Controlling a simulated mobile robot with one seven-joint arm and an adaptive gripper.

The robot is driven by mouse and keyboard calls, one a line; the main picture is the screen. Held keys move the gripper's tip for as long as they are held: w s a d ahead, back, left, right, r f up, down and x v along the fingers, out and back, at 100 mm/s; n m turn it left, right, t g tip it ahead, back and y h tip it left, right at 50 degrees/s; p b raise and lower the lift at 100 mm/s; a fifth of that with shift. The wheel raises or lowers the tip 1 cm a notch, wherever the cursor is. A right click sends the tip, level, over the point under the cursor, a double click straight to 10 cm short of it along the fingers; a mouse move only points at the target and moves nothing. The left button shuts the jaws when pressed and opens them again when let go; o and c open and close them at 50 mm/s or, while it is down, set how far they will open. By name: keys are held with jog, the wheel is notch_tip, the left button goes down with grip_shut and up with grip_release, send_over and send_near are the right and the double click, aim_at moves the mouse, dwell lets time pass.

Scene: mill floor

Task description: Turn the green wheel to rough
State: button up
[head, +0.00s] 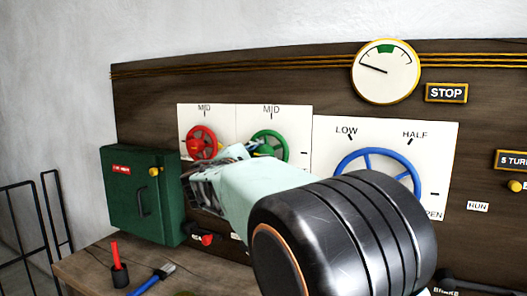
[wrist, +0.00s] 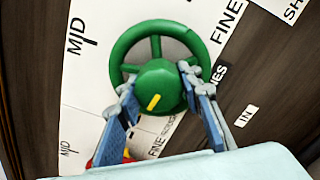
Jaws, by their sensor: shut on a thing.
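The green wheel (head: 284,147) is on a white plate on the dark wooden board, with MID above it. My gripper partly hides it in the head view. In the wrist view the green wheel (wrist: 125,46) shows its spokes, round hub and a yellow mark on the hub that points down and slightly left, toward the red wheel's side. My gripper (wrist: 157,80) is shut on the hub, one finger on each side, inside the rim. FINE and MID labels are readable near it; I cannot read a ROUGH label.
A red wheel (head: 201,141) is close on the left and a blue wheel (head: 375,155) on the right. A green box (head: 141,196) stands left of the plates. A red-handled tool in a cup (head: 119,272) and a brush (head: 152,279) are on the bench below.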

jog(key=shift+n, duration=0.6)
jog(key=shift+n+p, duration=0.3)
jog(key=o, duration=1.2)
jog(key=v, duration=1.2)
jog(key=shift+d, duration=0.15)
